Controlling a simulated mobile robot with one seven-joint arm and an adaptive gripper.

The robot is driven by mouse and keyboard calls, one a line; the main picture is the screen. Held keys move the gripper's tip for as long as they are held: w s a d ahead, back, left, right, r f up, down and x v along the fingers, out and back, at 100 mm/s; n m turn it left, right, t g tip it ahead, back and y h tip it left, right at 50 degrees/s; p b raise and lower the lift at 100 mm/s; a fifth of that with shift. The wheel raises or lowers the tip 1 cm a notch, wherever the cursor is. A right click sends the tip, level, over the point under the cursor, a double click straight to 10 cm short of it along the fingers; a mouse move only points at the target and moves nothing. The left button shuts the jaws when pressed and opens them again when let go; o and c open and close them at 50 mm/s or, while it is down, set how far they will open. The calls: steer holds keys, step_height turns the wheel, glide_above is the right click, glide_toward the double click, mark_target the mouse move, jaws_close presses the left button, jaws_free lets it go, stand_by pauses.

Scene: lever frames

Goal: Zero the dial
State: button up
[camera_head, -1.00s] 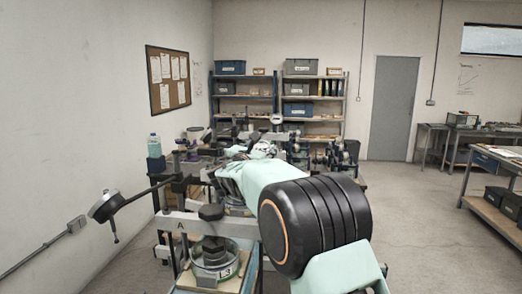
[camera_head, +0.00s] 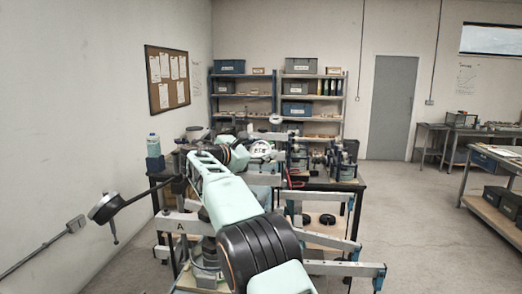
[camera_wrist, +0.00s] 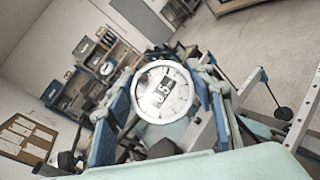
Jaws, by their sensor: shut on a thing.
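The round dial (camera_wrist: 163,92) has a white face, a pale rim and a dark block with white marks in its middle. It fills the centre of the wrist view. My gripper (camera_wrist: 166,98) has its fingers on either side of the dial's rim and is shut on it. The dial's face looks tilted, and I cannot read the pointer clearly. In the head view my arm reaches over the bench, and the fingers are too small to make out there.
Pale beams (camera_head: 345,268) cross low on the right. A smaller gauge (camera_head: 276,119) stands behind on the bench. Open floor (camera_head: 410,220) lies to the right.

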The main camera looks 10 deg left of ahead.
steer(key=shift+r, duration=0.15)
stand_by(0.3)
steer(key=o, duration=1.2)
steer(key=f+v, duration=0.1)
steer(key=v, duration=0.6)
steer(key=shift+s+a+r, duration=0.15)
steer(key=shift+s+r, duration=0.05)
steer(key=shift+r, duration=0.25)
